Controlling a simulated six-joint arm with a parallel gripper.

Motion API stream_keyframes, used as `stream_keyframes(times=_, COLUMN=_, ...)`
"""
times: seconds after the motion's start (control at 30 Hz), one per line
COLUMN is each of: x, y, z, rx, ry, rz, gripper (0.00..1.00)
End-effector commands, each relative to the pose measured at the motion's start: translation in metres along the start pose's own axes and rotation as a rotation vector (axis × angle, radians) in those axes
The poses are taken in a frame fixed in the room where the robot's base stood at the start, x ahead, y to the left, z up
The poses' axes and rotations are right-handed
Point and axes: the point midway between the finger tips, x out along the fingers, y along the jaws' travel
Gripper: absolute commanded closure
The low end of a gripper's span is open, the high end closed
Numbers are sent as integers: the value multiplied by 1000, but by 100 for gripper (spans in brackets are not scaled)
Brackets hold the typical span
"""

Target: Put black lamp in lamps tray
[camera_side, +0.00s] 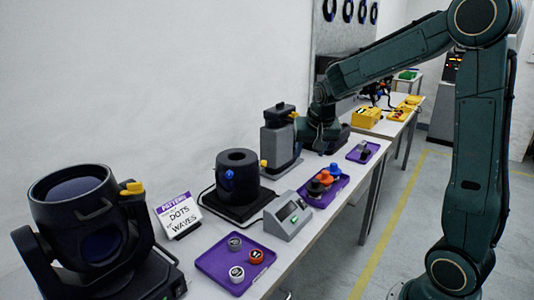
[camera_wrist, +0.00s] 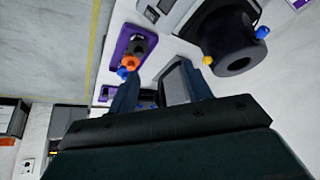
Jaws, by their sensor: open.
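In the wrist view the black lamp (camera_wrist: 137,46), orange lamp (camera_wrist: 131,63) and blue lamp (camera_wrist: 122,72) sit in the tray (camera_wrist: 121,46), left of my fingers. A smaller purple tray (camera_side: 374,149) further back holds a small dark piece (camera_side: 364,148). No label shows which tray is for lamps. My gripper (camera_wrist: 158,76) is open, with nothing visibly held, above the table; its fingertips are unclear in the side view.
A black round fixture (camera_side: 238,175), a grey fixture (camera_side: 280,140) and a grey box with a screen (camera_side: 288,216) crowd the table near the trays. A front purple tray (camera_side: 212,263) holds several discs. A moving-head light (camera_side: 85,220) and a sign (camera_side: 178,215) stand at the left.

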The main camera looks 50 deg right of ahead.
Motion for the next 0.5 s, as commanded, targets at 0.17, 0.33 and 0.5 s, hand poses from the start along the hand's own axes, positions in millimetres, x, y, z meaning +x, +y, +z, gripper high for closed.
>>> stream_keyframes(times=0.17, x=-49, y=-10, z=33, rx=-120, ry=-6, rz=-73, gripper=50)
stream_keyframes(times=0.33, x=-88, y=-13, z=68, rx=-238, ry=-12, rz=-137, gripper=50)
stream_keyframes(times=0.5, x=-121, y=-10, z=106, rx=-361, ry=-16, rz=-198, gripper=50)
